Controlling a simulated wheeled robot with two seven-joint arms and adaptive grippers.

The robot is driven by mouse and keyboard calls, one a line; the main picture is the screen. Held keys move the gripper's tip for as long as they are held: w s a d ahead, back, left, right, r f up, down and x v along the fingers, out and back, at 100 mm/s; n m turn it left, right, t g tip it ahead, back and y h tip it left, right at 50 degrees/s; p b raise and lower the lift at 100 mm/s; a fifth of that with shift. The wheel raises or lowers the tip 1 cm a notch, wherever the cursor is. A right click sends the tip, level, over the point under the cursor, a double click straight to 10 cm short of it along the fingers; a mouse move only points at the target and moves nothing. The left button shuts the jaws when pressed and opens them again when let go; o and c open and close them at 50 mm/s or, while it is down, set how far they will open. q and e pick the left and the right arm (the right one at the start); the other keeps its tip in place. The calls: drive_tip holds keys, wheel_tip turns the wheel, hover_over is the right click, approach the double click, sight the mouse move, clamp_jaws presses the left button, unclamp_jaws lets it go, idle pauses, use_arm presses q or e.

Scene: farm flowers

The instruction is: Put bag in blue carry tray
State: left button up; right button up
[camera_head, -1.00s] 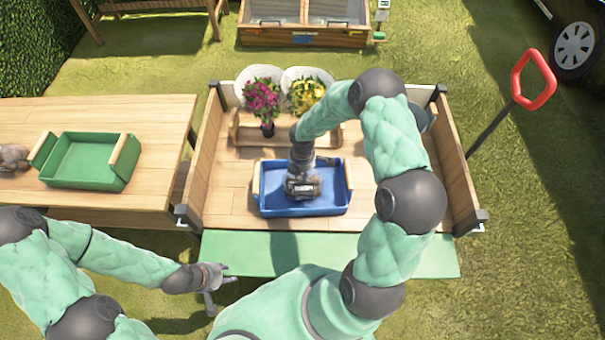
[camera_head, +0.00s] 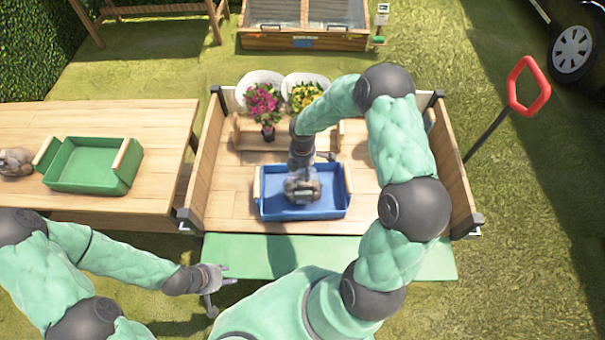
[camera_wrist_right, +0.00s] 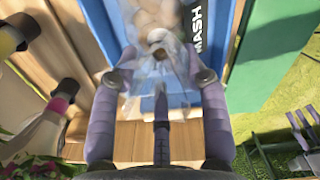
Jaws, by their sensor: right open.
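The blue carry tray (camera_head: 275,212), with wooden handles at its ends, sits on the wooden cart bed. A clear bag with brown contents (camera_head: 303,190) is inside it, near the middle. In the right wrist view the bag (camera_wrist_right: 150,22) has a gathered clear top. My right gripper (camera_head: 302,170) is above the tray and points down at the bag. Its fingers (camera_wrist_right: 158,80) are apart, one on each side of the bag's top. Whether they touch it is unclear. My left gripper (camera_head: 216,282) is empty, its fingers spread, by the cart's green front flap.
A green carry tray (camera_head: 92,182) and another brown bag (camera_head: 14,162) are on the wooden table (camera_head: 60,113) at left. Pink flowers (camera_head: 264,102) and yellow flowers (camera_head: 305,94) stand at the back of the cart. Wooden side walls bound the cart bed.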

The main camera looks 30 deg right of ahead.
wheel_tip(320, 180, up, 6)
drive_tip(key=shift+r+p, duration=0.15)
drive_tip(key=shift+p, duration=0.75)
drive_tip(key=s+a+f+m+y, duration=0.2)
drive_tip(key=s+a+f+m, duration=0.3)
drive_tip(key=s+a+m, duration=0.4)
drive_tip(key=s+a+f+m+y, duration=0.2)
drive_tip(key=s+a+f+m, duration=0.4)
drive_tip(key=s+a+m, duration=0.2)
drive_tip(key=shift+s+a+f+m, duration=0.25)
drive_tip(key=shift+s+a+m, duration=0.1)
drive_tip(key=shift+a+m, duration=0.75)
drive_tip(key=shift+d, duration=0.2)
